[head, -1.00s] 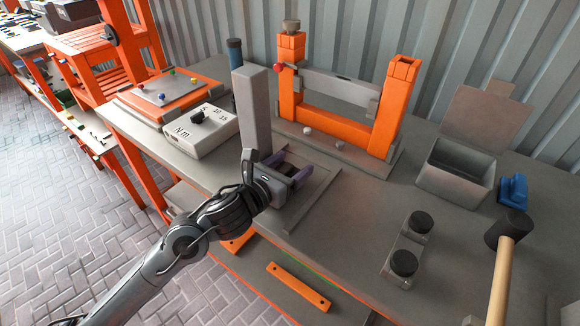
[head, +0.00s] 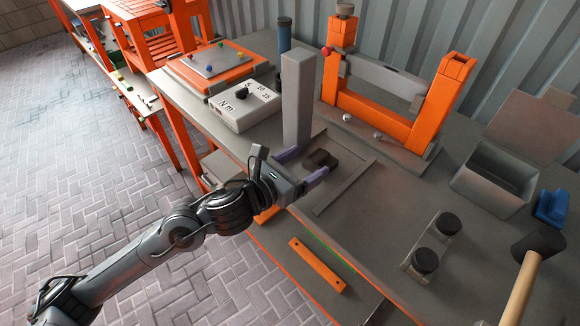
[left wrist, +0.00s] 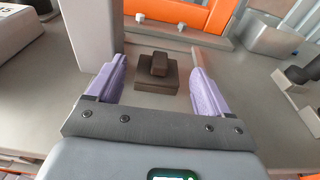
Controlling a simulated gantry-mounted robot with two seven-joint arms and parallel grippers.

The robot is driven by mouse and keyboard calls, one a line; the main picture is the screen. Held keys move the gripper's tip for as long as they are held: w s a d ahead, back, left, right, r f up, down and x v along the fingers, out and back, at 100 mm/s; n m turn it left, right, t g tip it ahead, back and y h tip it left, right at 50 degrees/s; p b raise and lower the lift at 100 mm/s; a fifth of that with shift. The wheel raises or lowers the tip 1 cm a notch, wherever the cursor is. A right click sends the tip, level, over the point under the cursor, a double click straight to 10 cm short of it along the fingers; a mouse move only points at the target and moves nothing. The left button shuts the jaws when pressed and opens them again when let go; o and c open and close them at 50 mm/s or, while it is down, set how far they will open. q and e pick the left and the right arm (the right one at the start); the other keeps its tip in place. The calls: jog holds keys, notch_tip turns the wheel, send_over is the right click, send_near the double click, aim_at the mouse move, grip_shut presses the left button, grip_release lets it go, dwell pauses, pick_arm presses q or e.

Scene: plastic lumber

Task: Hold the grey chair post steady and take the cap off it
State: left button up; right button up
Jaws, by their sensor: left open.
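The grey chair post (head: 297,100) stands upright on the bench, its flat top bare. It also shows at the left edge of the left wrist view (left wrist: 92,35). In the left wrist view the cap (left wrist: 157,75) sits just ahead of and between the purple fingertips, clear of both. My left gripper (head: 304,164) is open and empty, low beside the post and not touching it. My right gripper is out of view.
An orange frame (head: 375,115) with a grey crossbar stands behind. A white dial box (head: 240,105) is left of the post. Bench space between is clear.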

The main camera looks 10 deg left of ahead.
pick_arm(q)
jog(key=shift+p+v, duration=0.3)
jog(key=shift+v, duration=1.85)
jog(key=shift+r, duration=0.15)
